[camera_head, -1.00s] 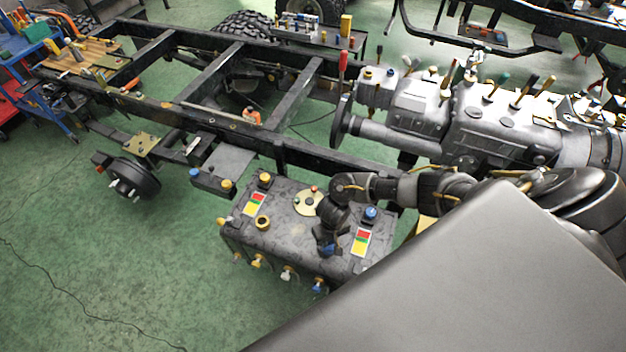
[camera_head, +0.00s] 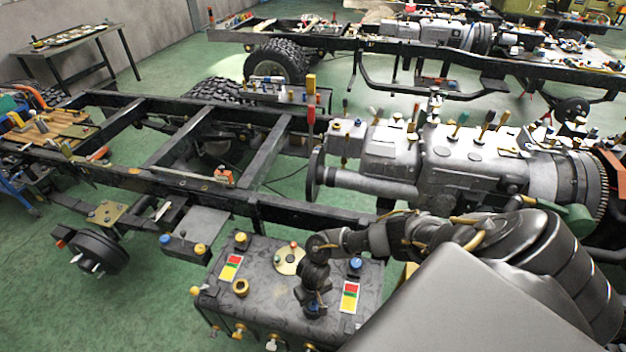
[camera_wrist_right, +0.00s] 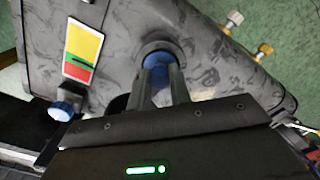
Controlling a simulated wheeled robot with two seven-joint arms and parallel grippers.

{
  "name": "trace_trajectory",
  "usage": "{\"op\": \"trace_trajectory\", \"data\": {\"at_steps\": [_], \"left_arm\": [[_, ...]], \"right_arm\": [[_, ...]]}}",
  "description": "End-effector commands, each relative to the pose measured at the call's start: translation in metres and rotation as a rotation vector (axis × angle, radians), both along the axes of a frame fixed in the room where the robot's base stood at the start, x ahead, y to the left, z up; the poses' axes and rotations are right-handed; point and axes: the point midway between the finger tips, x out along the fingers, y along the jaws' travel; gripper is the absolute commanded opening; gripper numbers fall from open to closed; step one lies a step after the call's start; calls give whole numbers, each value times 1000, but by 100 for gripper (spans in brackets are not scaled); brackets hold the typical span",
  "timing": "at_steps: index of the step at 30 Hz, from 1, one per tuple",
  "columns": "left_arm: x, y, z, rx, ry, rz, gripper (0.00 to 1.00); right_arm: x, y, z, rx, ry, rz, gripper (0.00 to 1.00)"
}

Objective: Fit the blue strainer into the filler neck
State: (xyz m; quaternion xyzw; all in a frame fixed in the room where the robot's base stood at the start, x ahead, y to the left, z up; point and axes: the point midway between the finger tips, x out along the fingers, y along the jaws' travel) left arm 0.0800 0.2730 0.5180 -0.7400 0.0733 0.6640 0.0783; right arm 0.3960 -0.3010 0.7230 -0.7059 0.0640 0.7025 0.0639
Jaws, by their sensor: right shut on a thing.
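The blue strainer (camera_wrist_right: 157,66) is between the fingers of my right gripper (camera_wrist_right: 163,84) in the right wrist view. The gripper is shut on it. A dark round collar, the filler neck (camera_wrist_right: 162,46), curves around the strainer's far side. I cannot tell how deep the strainer sits in it. In the head view my right gripper (camera_head: 313,302) points down at the top of the dark tank (camera_head: 275,310), near its right end, and mostly hides the strainer and neck. My left gripper is not in view.
A blue cap (camera_head: 355,264) and a red and yellow label (camera_head: 349,297) are close to the gripper. The chassis rail (camera_head: 270,207) runs behind.

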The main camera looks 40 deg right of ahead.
Motion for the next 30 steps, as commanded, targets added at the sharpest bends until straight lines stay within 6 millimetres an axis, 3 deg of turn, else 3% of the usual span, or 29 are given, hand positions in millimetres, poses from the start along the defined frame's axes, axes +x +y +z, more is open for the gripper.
{"op": "trace_trajectory", "data": {"at_steps": [1,2,6,17,20,30], "left_arm": [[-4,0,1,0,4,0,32],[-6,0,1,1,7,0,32],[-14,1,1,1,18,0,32],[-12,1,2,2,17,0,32],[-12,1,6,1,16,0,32],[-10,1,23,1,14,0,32]], "right_arm": [[-3,1,0,1,6,4,0],[-3,1,0,1,6,4,23],[-3,1,0,1,6,4,41],[-2,1,6,3,4,3,42],[-2,1,19,5,3,3,42],[-1,1,89,3,1,4,42]]}}
